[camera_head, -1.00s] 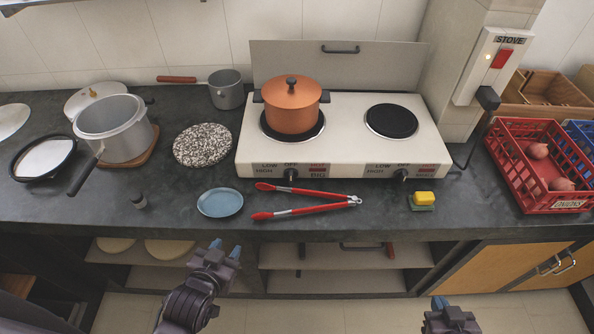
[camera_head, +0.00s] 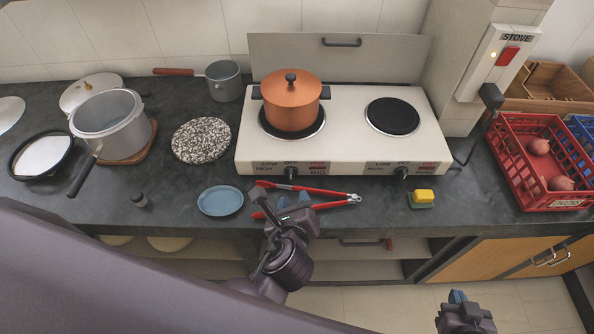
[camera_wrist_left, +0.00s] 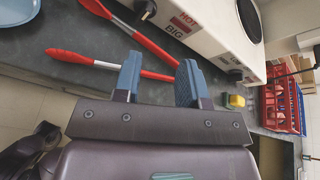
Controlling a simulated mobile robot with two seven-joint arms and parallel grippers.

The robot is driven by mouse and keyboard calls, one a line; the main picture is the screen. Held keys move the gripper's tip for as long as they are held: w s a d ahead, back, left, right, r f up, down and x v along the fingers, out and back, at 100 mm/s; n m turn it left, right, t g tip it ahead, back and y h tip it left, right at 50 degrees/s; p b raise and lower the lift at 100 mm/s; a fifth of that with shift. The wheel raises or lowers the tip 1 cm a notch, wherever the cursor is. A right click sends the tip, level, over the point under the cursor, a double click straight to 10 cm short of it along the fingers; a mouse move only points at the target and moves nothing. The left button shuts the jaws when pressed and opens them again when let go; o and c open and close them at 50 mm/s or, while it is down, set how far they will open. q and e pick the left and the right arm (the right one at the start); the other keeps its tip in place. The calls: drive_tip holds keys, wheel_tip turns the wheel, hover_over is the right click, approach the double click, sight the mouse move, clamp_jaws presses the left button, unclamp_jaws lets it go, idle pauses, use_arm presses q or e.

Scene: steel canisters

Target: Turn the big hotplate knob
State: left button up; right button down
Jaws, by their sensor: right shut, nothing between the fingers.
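The white two-burner hotplate (camera_head: 350,150) stands on the dark counter. Its big knob (camera_head: 291,172) is black, on the front face left of the BIG label; it also shows at the top of the left wrist view (camera_wrist_left: 147,10). My left gripper (camera_head: 292,200) is in front of and just below this knob, apart from it. In the left wrist view its blue fingers (camera_wrist_left: 160,75) are spread with nothing held between them. The other black knob (camera_head: 402,172) is further right. My right gripper (camera_head: 457,296) is shut and empty, low in front of the counter.
Red tongs (camera_head: 335,204) lie in front of the hotplate, partly behind my left gripper. An orange pot (camera_head: 290,105) sits on the left burner. A blue plate (camera_head: 220,201), a yellow-green sponge (camera_head: 423,198) and a red crate (camera_head: 530,165) are nearby.

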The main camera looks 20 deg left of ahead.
sight(291, 174)
use_arm(q)
drive_tip(key=w+a+f+m, duration=0.1)
drive_tip(key=w, duration=0.1)
drive_tip(key=w+a+f+m, duration=0.1)
drive_tip(key=w+m, duration=0.1)
drive_tip(key=w, duration=0.1)
drive_tip(key=w+a+f+m+b, duration=0.1)
drive_tip(key=w, duration=0.2)
drive_tip(key=shift+w+a+f+m+y, duration=0.1)
drive_tip(key=shift+a+f+m+y, duration=0.1)
drive_tip(key=shift+f+m+y, duration=0.15)
drive_tip(key=shift+w+a+f, duration=0.2)
drive_tip(key=shift+w+f, duration=0.05)
drive_tip(key=shift+w, duration=0.4)
clamp_jaws()
